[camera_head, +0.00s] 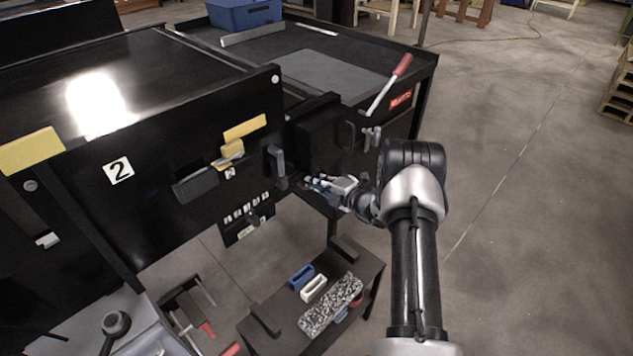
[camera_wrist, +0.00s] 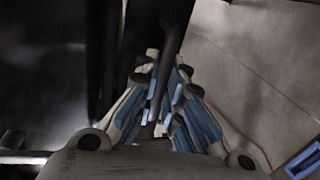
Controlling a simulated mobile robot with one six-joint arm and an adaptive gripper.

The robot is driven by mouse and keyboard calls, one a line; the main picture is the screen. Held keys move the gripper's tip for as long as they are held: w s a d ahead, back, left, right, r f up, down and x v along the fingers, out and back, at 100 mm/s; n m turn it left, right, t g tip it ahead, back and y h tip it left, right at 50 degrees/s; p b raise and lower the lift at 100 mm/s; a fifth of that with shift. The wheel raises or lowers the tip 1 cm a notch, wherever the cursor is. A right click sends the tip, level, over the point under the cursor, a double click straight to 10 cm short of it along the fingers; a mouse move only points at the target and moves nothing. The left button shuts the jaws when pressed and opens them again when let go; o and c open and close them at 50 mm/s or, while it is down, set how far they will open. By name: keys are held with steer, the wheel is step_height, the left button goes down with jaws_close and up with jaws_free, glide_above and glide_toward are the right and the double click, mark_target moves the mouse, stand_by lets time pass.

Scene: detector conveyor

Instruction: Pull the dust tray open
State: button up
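My gripper (camera_head: 320,184) is low in front of the black machine (camera_head: 318,130), at its right end. In the wrist view my gripper's blue-and-white fingers (camera_wrist: 167,68) converge on a dark bar-shaped handle (camera_wrist: 172,38), which runs between them. The fingers look shut on the bar, though shadow hides the exact contact. I take this bar for the dust tray's handle. The tray itself cannot be made out clearly against the black housing, and I cannot tell how far out it stands.
A dark lever (camera_head: 277,163) is just left of my gripper. A low black table (camera_head: 262,312) below holds blue and white blocks and a speckled block (camera_head: 330,305). Open concrete floor lies to the right.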

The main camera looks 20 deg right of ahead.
jaws_close()
steer(key=f+p+v, duration=0.2)
steer(key=v, duration=1.1)
steer(key=s+f+p+v, duration=0.1)
steer(key=f+p+v, duration=0.1)
steer(key=v, duration=1.1)
steer(key=shift+s+d+f, duration=0.3)
steer(key=shift+s+f, duration=0.2)
steer(key=shift+f, duration=0.25)
steer(key=shift+o, duration=1.8)
jaws_free()
steer(key=v, duration=1.2)
steer(key=shift+a, duration=0.1)
